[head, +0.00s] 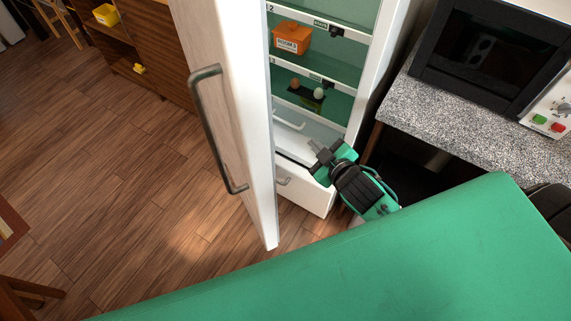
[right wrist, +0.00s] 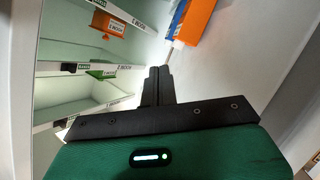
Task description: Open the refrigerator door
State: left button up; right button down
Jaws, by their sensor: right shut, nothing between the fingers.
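The white refrigerator door (head: 235,120) stands wide open, swung out toward the left, with its grey bar handle (head: 208,125) on the outer face. The refrigerator's green-lined inside shows shelves with white edges (head: 340,85) and drawers below. My right gripper (head: 321,149) is shut and empty, at the opening between the door and the cabinet, apart from the handle. My left gripper is not in view.
An orange box (head: 291,38) sits on an upper shelf, and a tray with eggs (head: 307,92) is lower. A speckled counter (head: 480,110) with a black microwave (head: 492,50) stands right. A wooden cabinet (head: 150,45) is at the back left. The wooden floor left of the door is clear.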

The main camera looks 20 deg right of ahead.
jog(key=w+a+r+n+g+y, duration=0.3)
jog(key=r+n+y, duration=0.5)
jog(key=n+y, duration=0.7)
jog(key=s+d+f+n+g+y, duration=0.1)
jog(key=s+d+n+g, duration=0.25)
jog(key=n+g, duration=0.35)
jog(key=s+d+f+n+g, duration=0.1)
jog(key=s+d+n+g, duration=0.1)
jog(key=s+n+g, duration=0.35)
jog(key=a+n+p, duration=0.2)
jog(key=a+p, duration=0.4)
jog(key=a, duration=0.7)
jog(key=shift+s+a+g, duration=0.2)
jog(key=shift+a+g, duration=0.05)
jog(key=shift+g, duration=0.2)
